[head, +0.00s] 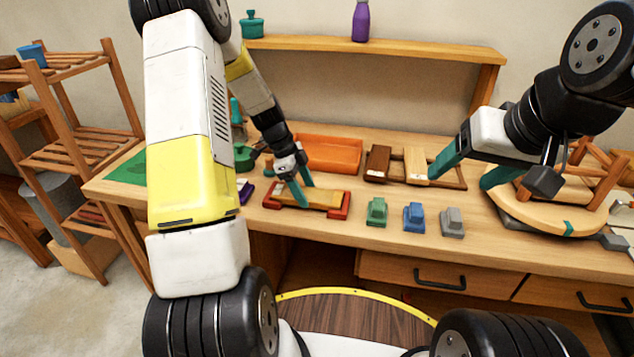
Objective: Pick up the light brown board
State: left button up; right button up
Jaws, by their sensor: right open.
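A light brown board (416,160) lies in a shallow wooden tray (457,172), to the right of a dark brown board (377,162). My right gripper (468,170) is open. One of its teal fingers is close to the light brown board's right side, and the other is further right above the stool; whether the near finger touches the board is unclear. My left gripper (305,194) has its teal fingers down at an orange-brown board (325,198) in a red holder (338,212). Its fingers are apart, but whether they grip that board cannot be told.
Green, blue and grey blocks (414,217) stand along the bench's front. An orange tray (330,152) lies behind the red holder. An upturned round wooden stool (543,215) is at the right. A shelf (380,47) spans the back wall.

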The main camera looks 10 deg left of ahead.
pick_arm(q)
jog(key=c, duration=0.8)
jog(key=shift+r, duration=0.15)
